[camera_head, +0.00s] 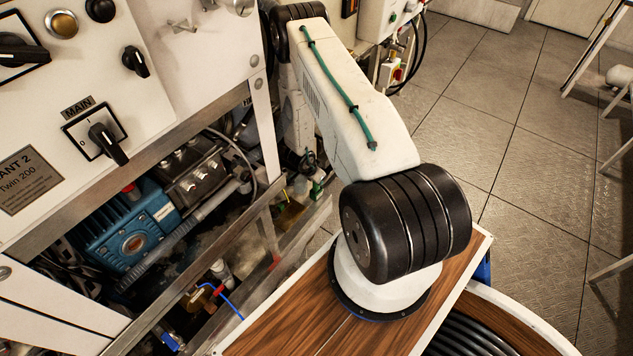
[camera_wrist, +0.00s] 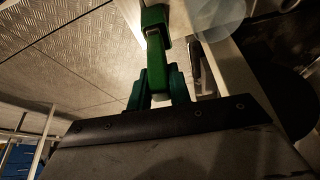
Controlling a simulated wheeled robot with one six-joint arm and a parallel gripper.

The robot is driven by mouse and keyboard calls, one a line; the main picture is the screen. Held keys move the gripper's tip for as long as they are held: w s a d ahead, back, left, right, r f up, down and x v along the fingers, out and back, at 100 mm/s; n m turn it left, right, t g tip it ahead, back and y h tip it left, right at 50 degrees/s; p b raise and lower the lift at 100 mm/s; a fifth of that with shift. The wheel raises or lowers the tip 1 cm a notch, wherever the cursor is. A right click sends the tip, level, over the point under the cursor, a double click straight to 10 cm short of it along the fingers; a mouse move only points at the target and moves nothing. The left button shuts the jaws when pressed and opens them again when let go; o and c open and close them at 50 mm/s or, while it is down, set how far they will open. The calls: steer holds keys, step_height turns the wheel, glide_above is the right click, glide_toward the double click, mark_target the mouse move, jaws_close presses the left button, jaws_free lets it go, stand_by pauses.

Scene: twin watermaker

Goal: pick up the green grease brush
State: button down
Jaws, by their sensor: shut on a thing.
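The green grease brush (camera_wrist: 156,62) shows in the wrist view as a green bar that stretches away from the jaws toward the top of the picture. My gripper (camera_wrist: 158,88) has dark green fingers on both sides of its near end and is shut on it. The far end of the brush is close to a pale edge, and I cannot tell whether they touch. In the head view neither the brush nor my gripper shows; my own arm fills the middle.
The watermaker panel (camera_head: 90,100) with black knobs stands at the left, over an open frame with a blue pump (camera_head: 125,235). A grey tiled floor (camera_head: 500,130) lies open to the right. White-legged furniture (camera_head: 598,45) stands at the far right edge.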

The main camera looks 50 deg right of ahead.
steer(key=r, duration=0.4)
steer(key=s+r, duration=0.1)
steer(key=r, duration=0.1)
steer(key=shift+d+r, duration=0.1)
steer(key=shift+r, duration=0.25)
steer(key=s+d, duration=0.2)
steer(key=s, duration=1.5)
steer(key=shift+d, duration=0.2)
